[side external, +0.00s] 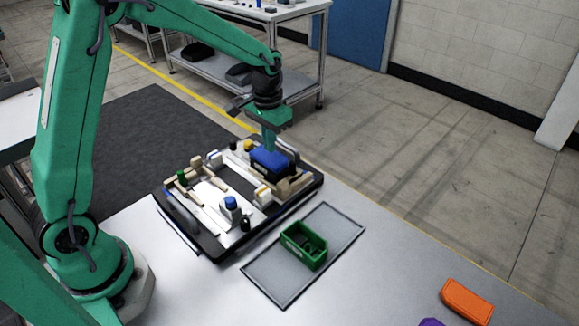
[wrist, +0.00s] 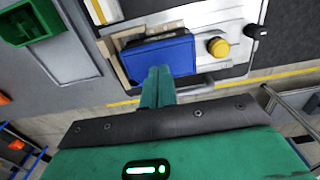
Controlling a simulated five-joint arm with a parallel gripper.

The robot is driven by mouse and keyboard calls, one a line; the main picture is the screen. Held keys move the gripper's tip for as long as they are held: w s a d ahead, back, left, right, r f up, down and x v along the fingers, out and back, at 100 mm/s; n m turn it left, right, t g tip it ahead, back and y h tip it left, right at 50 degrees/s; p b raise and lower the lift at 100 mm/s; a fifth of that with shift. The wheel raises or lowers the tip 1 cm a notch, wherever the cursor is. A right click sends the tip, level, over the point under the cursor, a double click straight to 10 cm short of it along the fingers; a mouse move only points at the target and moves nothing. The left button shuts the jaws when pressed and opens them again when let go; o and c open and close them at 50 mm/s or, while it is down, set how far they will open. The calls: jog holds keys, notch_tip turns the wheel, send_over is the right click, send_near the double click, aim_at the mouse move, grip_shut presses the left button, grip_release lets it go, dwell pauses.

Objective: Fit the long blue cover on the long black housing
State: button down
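The long blue cover (side external: 271,158) lies over the long black housing (side external: 261,170) at the back of the pallet in the side view, and the two look lined up. In the wrist view the blue cover (wrist: 152,59) is a flat blue block with a dark edge (wrist: 128,44) along one side. My gripper (side external: 269,150) points down, its green fingers at the cover's top. In the wrist view the fingers (wrist: 160,72) appear close together and overlap the cover's near edge. Their tips are hidden, so I cannot tell whether they hold it or only touch it.
The pallet (side external: 208,250) carries several fixtures, a small blue-topped part (side external: 230,203) and wooden blocks close to the housing. A yellow round knob (wrist: 218,47) stands beside the cover. A green bin (side external: 304,245) sits on a grey mat (side external: 343,228). An orange piece (side external: 467,300) lies front right.

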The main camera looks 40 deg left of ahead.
aim_at(269, 156)
jog(key=shift+f, duration=0.9)
dwell(0.6)
jog(key=shift+r, duration=0.15)
jog(key=shift+r, duration=3.35)
jog(key=s+r+t, duration=0.2)
jog(key=s+r, duration=0.2)
jog(key=s, duration=0.7)
jog(key=s+r+t, duration=0.3)
jog(key=s+r, duration=0.2)
jog(key=s, duration=0.6)
jog(key=shift+s+d+t, duration=0.25)
jog(key=shift+s+t, duration=0.05)
